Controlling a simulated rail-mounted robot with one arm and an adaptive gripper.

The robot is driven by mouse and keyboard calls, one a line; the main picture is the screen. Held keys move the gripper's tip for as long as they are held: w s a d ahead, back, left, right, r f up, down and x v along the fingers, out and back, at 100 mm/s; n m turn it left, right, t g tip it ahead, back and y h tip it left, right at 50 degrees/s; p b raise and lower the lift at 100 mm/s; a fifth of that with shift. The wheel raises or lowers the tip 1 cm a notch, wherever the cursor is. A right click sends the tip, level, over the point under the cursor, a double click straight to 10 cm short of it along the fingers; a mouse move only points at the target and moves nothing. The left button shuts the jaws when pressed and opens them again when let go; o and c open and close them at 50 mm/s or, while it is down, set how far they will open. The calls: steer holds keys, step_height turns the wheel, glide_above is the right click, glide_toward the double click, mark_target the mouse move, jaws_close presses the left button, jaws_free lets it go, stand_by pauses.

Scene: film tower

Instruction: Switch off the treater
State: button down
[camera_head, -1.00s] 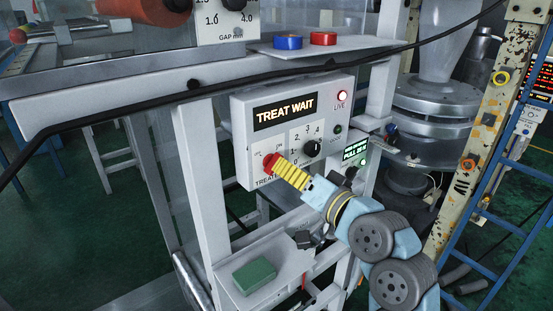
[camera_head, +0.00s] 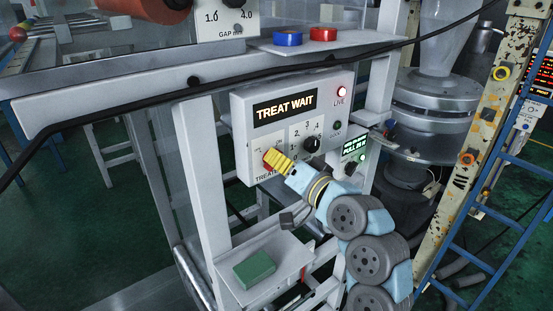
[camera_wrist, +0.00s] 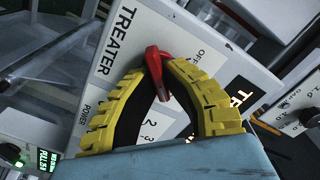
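The treater's red switch handle (camera_wrist: 155,72) is on the pale control box (camera_head: 242,110), beside the printed TREATER label. My gripper (camera_head: 271,164) has its yellow ridged fingers at the switch. In the wrist view the fingertips (camera_wrist: 154,68) lie close on both sides of the red handle and appear shut on it. The OFF mark shows beyond the right finger. The fingers hide most of the switch in the head view, so its exact setting is unclear.
A black numbered dial (camera_head: 312,144) sits right of the switch. A small lit green sign (camera_head: 354,147) is beside the box. A green block (camera_head: 254,269) lies on the lower shelf. A black cable crosses above.

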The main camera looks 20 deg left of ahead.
steer(key=shift+f+b, duration=0.15)
steer(key=shift+b, duration=0.3)
steer(key=shift+f+n+b, duration=0.15)
steer(key=shift+n+b, duration=0.35)
steer(key=shift+b, duration=0.4)
steer(key=n+b, duration=0.2)
steer(key=b, duration=0.2)
steer(key=shift+f, duration=0.15)
steer(key=n+b, duration=0.5)
steer(key=b, duration=0.4)
steer(key=shift+s+a, duration=0.1)
steer(key=shift+s, duration=0.05)
steer(key=n+b, duration=0.4)
steer(key=n, duration=0.1)
steer(key=shift+r, duration=0.2)
steer(key=n+b, duration=0.3)
steer(key=n, duration=0.1)
steer(key=shift+s+a+r+n, duration=0.1)
steer(key=shift+n, duration=0.3)
